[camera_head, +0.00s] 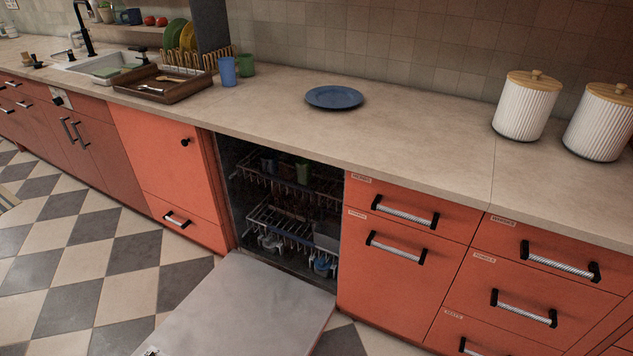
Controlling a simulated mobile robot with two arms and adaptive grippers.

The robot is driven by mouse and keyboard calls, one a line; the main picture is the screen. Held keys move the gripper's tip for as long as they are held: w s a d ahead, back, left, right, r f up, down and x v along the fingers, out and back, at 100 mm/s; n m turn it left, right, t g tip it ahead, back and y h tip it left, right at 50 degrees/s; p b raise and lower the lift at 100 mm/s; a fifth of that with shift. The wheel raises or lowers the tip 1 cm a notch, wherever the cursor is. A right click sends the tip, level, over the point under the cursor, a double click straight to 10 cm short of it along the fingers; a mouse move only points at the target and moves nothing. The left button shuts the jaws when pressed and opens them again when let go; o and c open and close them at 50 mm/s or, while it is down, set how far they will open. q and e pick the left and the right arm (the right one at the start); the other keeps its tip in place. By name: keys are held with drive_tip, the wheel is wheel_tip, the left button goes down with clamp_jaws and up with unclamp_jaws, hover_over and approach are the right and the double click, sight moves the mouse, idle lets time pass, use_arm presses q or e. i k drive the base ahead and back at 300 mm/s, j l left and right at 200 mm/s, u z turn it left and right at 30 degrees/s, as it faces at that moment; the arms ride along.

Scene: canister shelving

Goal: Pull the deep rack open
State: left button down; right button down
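The dishwasher stands open under the counter, its grey door (240,312) folded down flat over the floor. Inside, the upper rack (270,180) holds a green cup (303,172) and a bluish item beside it. The lower rack (285,224) sits inside the cavity and holds several pale and bluish dishes, with a blue one (322,264) near its right end. Both racks appear to be inside the cavity; their back parts are dark and hard to make out. Which one is the deep rack is not labelled. Neither of my grippers is in view.
Orange drawers (400,260) with bar handles flank the dishwasher on the right, an orange cabinet (160,150) on the left. The counter holds a blue plate (334,97), cups, a brown tray (165,88) and two white canisters (526,106).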

sight(291, 236)
drive_tip(key=i+l+z, duration=0.1)
drive_tip(key=i+z, duration=0.65)
